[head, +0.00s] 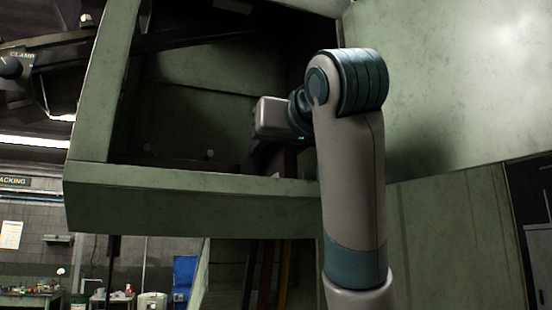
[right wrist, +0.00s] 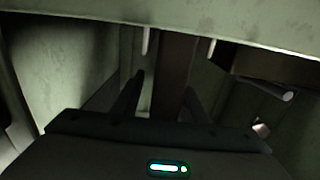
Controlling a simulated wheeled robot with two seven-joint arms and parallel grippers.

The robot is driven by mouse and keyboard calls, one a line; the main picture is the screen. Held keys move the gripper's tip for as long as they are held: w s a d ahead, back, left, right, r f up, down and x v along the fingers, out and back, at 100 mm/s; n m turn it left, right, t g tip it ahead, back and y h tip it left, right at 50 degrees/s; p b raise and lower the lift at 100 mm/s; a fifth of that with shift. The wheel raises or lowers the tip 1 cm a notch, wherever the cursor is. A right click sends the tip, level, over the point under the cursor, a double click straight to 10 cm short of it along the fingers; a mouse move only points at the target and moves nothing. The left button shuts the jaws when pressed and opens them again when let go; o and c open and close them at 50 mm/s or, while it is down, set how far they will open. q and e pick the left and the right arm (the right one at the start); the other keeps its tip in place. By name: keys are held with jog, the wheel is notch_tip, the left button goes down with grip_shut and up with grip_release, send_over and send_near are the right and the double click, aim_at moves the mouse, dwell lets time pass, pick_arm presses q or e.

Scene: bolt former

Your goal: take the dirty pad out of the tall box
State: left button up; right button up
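The tall box (head: 190,200) is a green metal housing with an open, dark front in the head view. My right arm reaches into it from the right. My right gripper (right wrist: 162,100) is inside the opening, its two dark fingers apart. A dark brown upright strip (right wrist: 173,72) shows between and beyond the fingers in the right wrist view, with a gap beside the left finger. I cannot tell whether this strip is the dirty pad. No other pad can be made out in the dark interior. My left gripper is not in view.
The box has a thick front lip (head: 250,188) below the opening and a green side wall (head: 440,80) at the right. A pale rod end (right wrist: 283,94) sticks out at the right of the wrist view. A dark machine arm (head: 45,65) is at the far left.

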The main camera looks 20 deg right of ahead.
jog(key=shift+a, duration=0.1)
grip_shut()
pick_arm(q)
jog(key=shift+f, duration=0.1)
pick_arm(e)
jog(key=shift+r, duration=0.1)
